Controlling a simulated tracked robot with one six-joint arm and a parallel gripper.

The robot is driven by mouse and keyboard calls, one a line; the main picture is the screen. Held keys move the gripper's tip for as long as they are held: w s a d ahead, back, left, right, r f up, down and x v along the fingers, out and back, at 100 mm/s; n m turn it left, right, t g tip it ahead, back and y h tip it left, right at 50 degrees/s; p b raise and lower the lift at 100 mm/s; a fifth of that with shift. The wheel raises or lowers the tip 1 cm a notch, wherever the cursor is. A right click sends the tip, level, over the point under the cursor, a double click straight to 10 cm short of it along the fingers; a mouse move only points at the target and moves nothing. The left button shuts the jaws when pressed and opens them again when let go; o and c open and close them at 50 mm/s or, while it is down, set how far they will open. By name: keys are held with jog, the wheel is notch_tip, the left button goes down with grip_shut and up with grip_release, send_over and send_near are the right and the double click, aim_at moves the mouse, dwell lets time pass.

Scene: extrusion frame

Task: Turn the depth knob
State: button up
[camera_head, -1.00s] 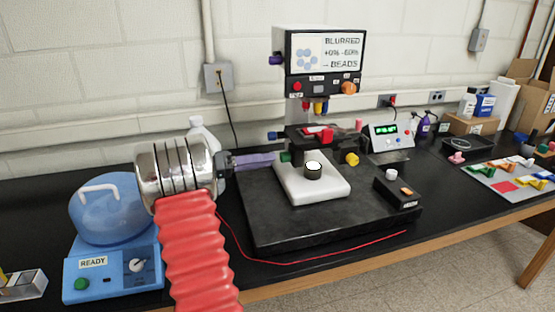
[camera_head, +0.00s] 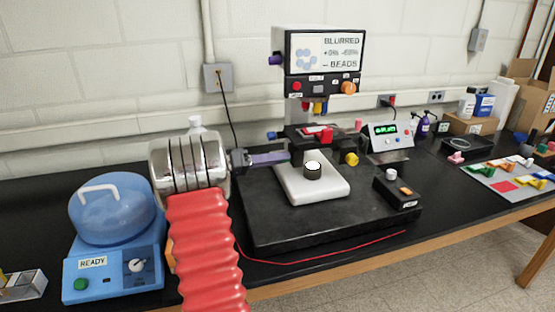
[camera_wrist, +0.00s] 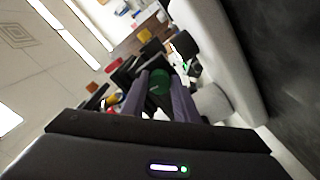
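A black microscope-like instrument (camera_head: 318,88) stands at the middle back, its screen reading BLURRED and BEADS. I cannot tell which knob is labelled depth. My gripper (camera_head: 287,156) reaches from the left to the left side of the stage, where a green knob is now hidden behind the fingers in the head view. In the wrist view the green knob (camera_wrist: 158,82) lies between the two open purple-grey fingers; contact cannot be told. A yellow knob (camera_head: 351,159) is on the stage's right, an orange knob (camera_head: 348,88) on the head panel, a blue knob (camera_head: 272,135) at left.
A white block (camera_head: 320,192) with a dark round cylinder (camera_head: 312,171) stands on the black base (camera_head: 270,220), close to my fingers. A switch box (camera_head: 397,192) is at right. A blue centrifuge-like device (camera_head: 112,225) stands left of my arm. A red cable crosses the front.

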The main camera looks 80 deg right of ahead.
jog(key=shift+d, duration=0.1)
jog(key=c, duration=0.5)
jog(key=shift+f+n, duration=0.1)
jog(key=shift+n, duration=0.2)
jog(key=shift+n, duration=7.1)
